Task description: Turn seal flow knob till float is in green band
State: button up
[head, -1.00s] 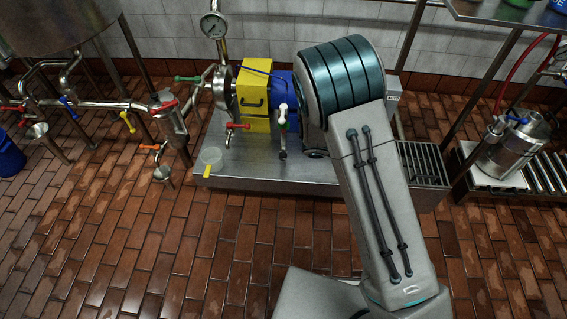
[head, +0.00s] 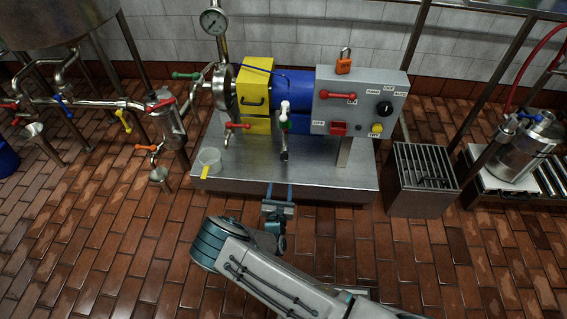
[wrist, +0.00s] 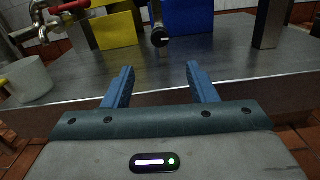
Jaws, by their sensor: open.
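A small upright flow tube (head: 284,118) with a white top and a green part stands in front of the blue motor. The float inside it is too small to make out. Below it is a dark fitting (head: 284,154), which appears in the wrist view as a round black-ended knob (wrist: 160,38); I take it for the seal flow knob. My gripper (head: 279,188) is at the front edge of the steel bench, below the knob in the picture. Its two blue fingers (wrist: 160,78) are apart and empty, and the knob lies beyond them, not touched.
The steel bench (head: 330,180) carries a yellow guard (head: 254,95), a blue motor (head: 292,88) and a grey control box (head: 362,105). The bench top before the knob is clear.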

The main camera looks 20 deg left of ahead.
aim_at(284, 160)
jog(key=b+x, duration=0.5)
jog(key=x, duration=0.7)
jog(key=shift+w, duration=0.4)
jog(key=shift+w+a+b, duration=0.15)
jog(key=shift+w+b, duration=0.15)
jog(key=shift+w, duration=0.1)
jog(key=shift+r, duration=0.1)
jog(key=c, duration=1)
